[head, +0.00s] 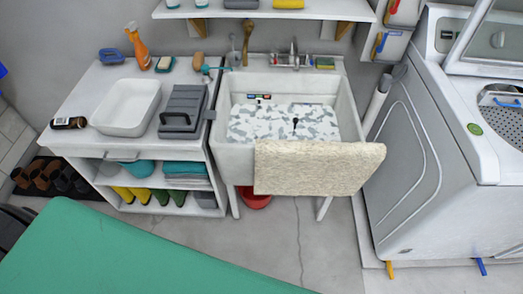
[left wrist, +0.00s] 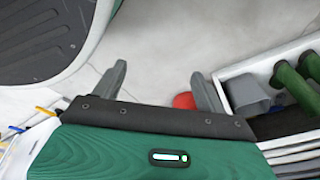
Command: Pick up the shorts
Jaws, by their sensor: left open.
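I cannot pick out anything that is clearly shorts. A white and grey patterned layer (head: 270,122), cloth or suds, fills the basin of the sink (head: 234,158). A cream, rough-textured cloth (head: 315,168) hangs over the sink's front edge. Folded teal cloths (head: 188,170) lie on the shelf under the counter. My left gripper (left wrist: 160,88) shows in the left wrist view, with its two fingers wide apart and nothing between them. It is above the floor, near the low shelf. My right gripper is in neither view.
A white counter (head: 90,88) left of the sink carries a white tray (head: 127,107) and a grey case (head: 183,110). Boots (head: 140,195) stand on its bottom shelf. A red basin (head: 254,198) sits under the sink. A washing machine (head: 440,150) stands right. Floor before the sink is clear.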

